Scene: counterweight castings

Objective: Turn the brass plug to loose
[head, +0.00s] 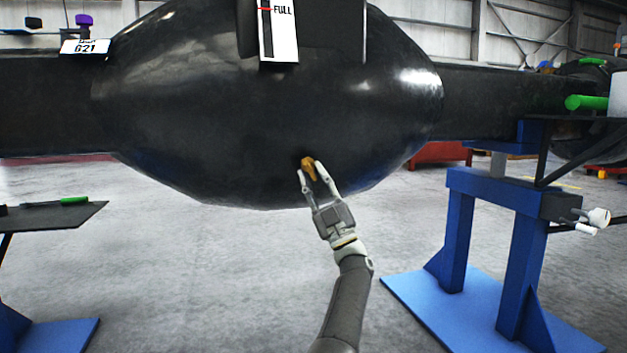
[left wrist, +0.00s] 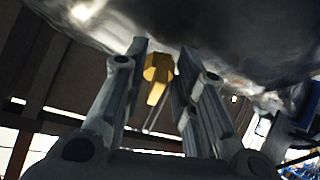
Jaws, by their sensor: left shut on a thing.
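The brass plug (head: 308,167) sits low on the front of the big black rounded casting (head: 265,105). My left gripper (head: 312,172) reaches up to it from below, with one finger on each side, and is shut on it. In the left wrist view the plug (left wrist: 157,75), a yellow-gold head with a tab pointing down, shows between the two fingers (left wrist: 160,80), under the casting's shiny surface. The fingers partly hide the plug's sides. My right gripper is not visible.
A blue stand (head: 490,185) on a blue base plate is at the right, with a white-knobbed fitting (head: 598,216) on its side. A dark shelf (head: 50,215) with a green-handled tool (head: 74,201) is at the left. A FULL gauge plate (head: 279,35) hangs above. The floor below the casting is clear.

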